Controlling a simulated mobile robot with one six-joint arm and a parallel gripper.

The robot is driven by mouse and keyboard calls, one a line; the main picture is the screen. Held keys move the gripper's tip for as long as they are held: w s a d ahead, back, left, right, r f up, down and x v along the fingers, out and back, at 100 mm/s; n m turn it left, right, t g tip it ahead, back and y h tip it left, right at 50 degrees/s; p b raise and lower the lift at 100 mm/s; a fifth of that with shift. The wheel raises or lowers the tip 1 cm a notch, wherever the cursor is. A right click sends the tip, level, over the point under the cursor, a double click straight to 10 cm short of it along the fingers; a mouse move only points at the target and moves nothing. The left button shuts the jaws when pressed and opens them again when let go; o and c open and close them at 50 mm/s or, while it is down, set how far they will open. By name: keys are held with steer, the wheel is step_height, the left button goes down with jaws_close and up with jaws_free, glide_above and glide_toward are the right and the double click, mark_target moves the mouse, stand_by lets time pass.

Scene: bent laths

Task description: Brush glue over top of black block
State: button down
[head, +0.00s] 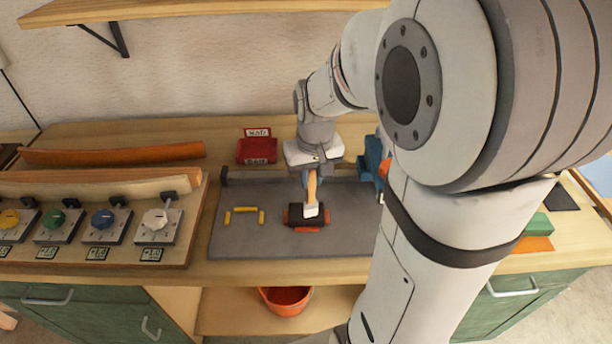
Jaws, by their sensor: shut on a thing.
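The black block (295,216) lies on a grey mat (235,242) on the wooden bench, with orange-red pieces at its end and front side. My gripper (311,175) is above the block, pointing down. It is shut on the wooden handle of a brush (311,190). The brush's pale head (311,210) hangs down over the block's top, right of its middle. I cannot tell whether it touches the block. No glue can be made out on the block, and the brush hides part of its top.
Yellow corner pieces (245,210) lie left of the block. A red labelled bin (257,150) stands behind the mat. A blue clamp-like tool (373,160) is at the right. A panel with several dials (105,225) and bent laths (115,153) fills the left. My arm hides much of the right.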

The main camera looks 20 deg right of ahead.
steer(key=shift+w+a+b, duration=0.5)
steer(key=shift+w+a, duration=1.4)
steer(key=shift+w, duration=0.1)
steer(key=s+d, duration=0.2)
steer(key=d, duration=0.5)
steer(key=shift+s+d, duration=0.2)
stand_by(5.0)
steer(key=shift+f, duration=0.1)
